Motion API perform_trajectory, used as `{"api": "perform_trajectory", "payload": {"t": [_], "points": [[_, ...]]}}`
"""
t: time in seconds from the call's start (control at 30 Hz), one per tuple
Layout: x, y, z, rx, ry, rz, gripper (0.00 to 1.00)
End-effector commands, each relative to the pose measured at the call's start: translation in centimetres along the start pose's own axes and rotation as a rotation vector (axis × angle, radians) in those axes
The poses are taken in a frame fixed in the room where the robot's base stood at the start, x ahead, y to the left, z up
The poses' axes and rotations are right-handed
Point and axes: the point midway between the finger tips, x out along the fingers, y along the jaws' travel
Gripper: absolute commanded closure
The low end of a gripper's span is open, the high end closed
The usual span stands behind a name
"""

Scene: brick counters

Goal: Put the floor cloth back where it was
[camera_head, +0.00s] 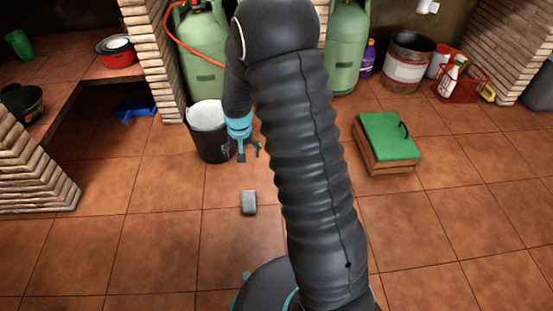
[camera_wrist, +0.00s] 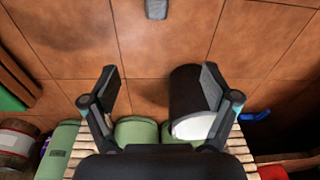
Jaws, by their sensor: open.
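My gripper (camera_head: 243,153) hangs fingers down beside the dark bucket in the head view. In the wrist view its two fingers (camera_wrist: 158,78) are spread wide with nothing between them. A small grey block-like piece (camera_head: 249,202) lies alone on the tiles, nearer than the gripper; it shows at the top edge of the wrist view (camera_wrist: 156,8). A flat blue piece, perhaps the cloth (camera_head: 137,107), lies on the floor under the left counter; it shows at right in the wrist view (camera_wrist: 255,116). I cannot tell for sure which is the floor cloth.
The dark bucket (camera_head: 213,150) with a white top stands just left of my gripper. Green gas cylinders (camera_head: 204,55) stand behind. A wooden crate with a green lid (camera_head: 388,137), a paint can (camera_head: 407,62) and a red basket (camera_head: 462,85) are at right. The front floor is clear.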

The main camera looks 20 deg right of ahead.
Motion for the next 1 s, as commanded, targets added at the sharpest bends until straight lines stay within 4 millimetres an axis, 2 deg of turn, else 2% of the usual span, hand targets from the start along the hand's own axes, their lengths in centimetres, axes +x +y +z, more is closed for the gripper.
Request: {"api": "perform_trajectory", "payload": {"t": [0.03,0.2,0.5,0.8,1.0], "points": [[-2.6,0.1,0.2,-0.009,0.023,-0.006,0.13],[-9.5,0.5,1.9,-0.041,0.073,-0.016,0.13],[-19.7,1.8,7.0,-0.100,0.163,-0.031,0.13],[-26.9,3.5,14.0,-0.157,0.253,-0.041,0.13],[-29.9,4.8,19.1,-0.194,0.312,-0.044,0.13]]}}
